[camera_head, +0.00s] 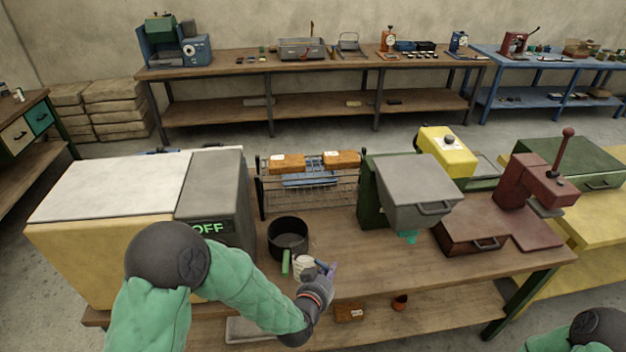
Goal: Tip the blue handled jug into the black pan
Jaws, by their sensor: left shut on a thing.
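The black pan (288,240) stands on the wooden bench, open at the top; a light green part, which looks like its handle, points toward me. My left gripper (322,272) is just right of and in front of the pan. It is shut on the jug (304,263), a small cream vessel with a blue part by the fingers. The jug is close to the pan's near right side; I cannot tell whether they touch or how far it is tilted. The gripper hides much of the handle. My right gripper is out of view.
A machine with a grey front marked OFF (212,200) stands left of the pan. A wire rack (308,192) with orange-brown blocks stands behind it. A grey-hoppered green machine (418,190) and a dark red press (490,220) stand right. Bare bench (370,265) lies right of my left gripper.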

